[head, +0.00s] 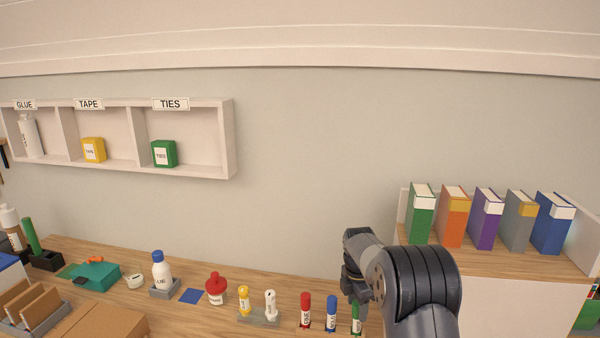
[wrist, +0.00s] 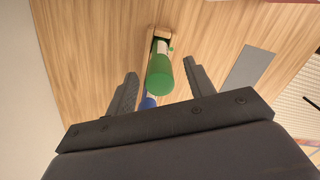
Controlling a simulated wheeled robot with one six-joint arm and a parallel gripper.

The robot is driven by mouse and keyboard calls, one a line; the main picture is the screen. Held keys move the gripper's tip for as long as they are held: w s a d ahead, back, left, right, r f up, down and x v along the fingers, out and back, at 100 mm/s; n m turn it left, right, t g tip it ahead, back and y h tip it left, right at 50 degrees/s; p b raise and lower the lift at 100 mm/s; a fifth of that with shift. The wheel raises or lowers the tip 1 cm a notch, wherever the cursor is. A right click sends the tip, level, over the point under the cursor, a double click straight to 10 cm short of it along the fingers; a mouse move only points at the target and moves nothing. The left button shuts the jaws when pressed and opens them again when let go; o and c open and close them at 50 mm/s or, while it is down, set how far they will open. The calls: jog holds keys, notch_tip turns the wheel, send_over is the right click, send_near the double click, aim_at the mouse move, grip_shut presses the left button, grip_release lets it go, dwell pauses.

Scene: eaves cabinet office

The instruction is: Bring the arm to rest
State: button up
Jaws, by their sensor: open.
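My arm reaches over the right part of the desk in the head view, with my gripper (head: 354,282) pointing down by the green marker (head: 356,316). In the wrist view my gripper (wrist: 160,88) is open. The green marker (wrist: 160,78) stands between its two fingers, with a gap on each side. A blue marker (wrist: 147,103) shows partly behind the green one. In the head view the blue marker (head: 331,312) and a red marker (head: 305,309) stand to the left of the green one.
Several binders (head: 484,218) stand on a raised cabinet (head: 500,262) right of my arm. Left on the desk (head: 120,255) are a glue bottle (head: 161,270), a red-capped jar (head: 216,288) and small bottles. A wall shelf (head: 206,142) hangs at left. The wall between is bare.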

notch_tip(320, 180, up, 5)
jog(key=p, duration=0.2)
jog(key=shift+s+a+p, duration=0.1)
jog(key=shift+p, duration=0.25)
jog(key=shift+f+b, duration=0.4)
jog(key=shift+b, duration=0.15)
jog(key=shift+r, duration=0.15)
